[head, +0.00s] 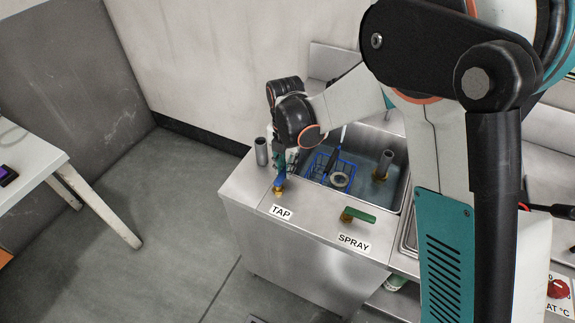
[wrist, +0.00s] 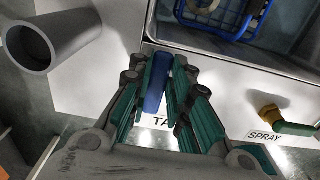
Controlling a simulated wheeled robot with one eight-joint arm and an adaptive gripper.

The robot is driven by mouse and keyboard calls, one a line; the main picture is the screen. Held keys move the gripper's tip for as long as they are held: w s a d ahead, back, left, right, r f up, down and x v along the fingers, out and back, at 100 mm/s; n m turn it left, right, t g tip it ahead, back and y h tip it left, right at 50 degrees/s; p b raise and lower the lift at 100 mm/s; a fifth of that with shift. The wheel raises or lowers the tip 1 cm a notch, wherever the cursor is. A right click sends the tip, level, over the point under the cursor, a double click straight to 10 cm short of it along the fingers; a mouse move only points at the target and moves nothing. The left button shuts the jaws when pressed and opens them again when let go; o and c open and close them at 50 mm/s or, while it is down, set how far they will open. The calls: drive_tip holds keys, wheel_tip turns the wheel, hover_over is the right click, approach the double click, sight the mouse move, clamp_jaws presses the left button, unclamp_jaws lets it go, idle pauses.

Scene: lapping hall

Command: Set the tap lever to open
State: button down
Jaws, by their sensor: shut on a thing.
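The blue tap lever (head: 280,183) sits on a brass fitting on the steel counter, just behind the label TAP. In the wrist view the blue lever (wrist: 155,92) stands between the two teal-padded fingers. My gripper (wrist: 163,78) is shut on the lever, with a finger on each side. In the head view my gripper (head: 279,163) reaches down over the lever from behind, and hides part of it. The TAP label is partly covered by a finger in the wrist view.
A green spray lever (head: 358,214) is to the right, also seen in the wrist view (wrist: 296,128). A grey cylinder (head: 262,152) stands close on the left. Behind is the sink (head: 398,204) with a blue wire basket (head: 318,166). A white table (head: 36,172) is far left.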

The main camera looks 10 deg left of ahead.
idle(0.5)
drive_tip(key=c, duration=1.5)
unclamp_jaws()
drive_tip(key=shift+a, duration=0.1)
drive_tip(key=shift+r, duration=0.1)
wheel_tip(320, 180, up, 12)
drive_tip(key=shift+f, duration=0.1)
drive_tip(key=shift+w, duration=0.1)
